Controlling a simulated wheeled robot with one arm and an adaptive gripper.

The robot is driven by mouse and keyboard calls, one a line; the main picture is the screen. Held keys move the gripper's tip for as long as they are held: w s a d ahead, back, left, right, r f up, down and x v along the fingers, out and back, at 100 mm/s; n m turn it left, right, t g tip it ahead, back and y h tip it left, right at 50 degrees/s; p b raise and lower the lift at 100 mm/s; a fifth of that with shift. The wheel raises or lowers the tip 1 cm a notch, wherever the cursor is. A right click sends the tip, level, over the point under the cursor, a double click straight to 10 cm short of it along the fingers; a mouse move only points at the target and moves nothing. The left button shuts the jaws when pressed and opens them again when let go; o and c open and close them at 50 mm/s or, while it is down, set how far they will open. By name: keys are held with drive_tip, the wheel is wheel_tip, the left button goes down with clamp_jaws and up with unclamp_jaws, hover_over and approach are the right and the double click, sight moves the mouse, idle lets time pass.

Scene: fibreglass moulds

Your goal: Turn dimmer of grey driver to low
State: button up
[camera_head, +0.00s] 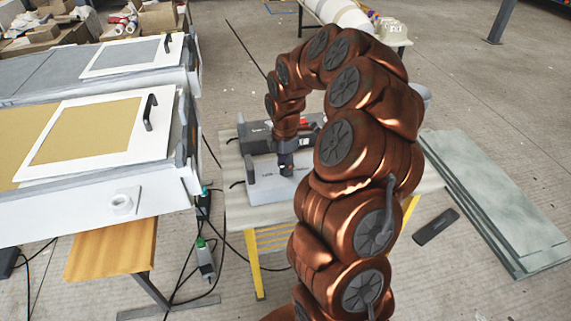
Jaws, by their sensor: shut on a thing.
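The grey driver (264,190) is a light box lying on a small table, in the middle of the head view. My gripper (286,170) points down at the top face of the grey driver, towards its right part. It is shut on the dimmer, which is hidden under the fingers. The setting of the dimmer cannot be read.
A dark driver (257,139) sits just behind the grey one, with a red part near it. The small table (240,215) has yellow legs. White moulds (100,190) stand at left, with cables hanging between. Greenish sheets (500,200) lie at right.

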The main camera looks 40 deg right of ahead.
drive_tip(key=o, duration=1.2)
drive_tip(key=shift+c, duration=0.2)
wheel_tip(320, 180, up, 12)
idle(0.4)
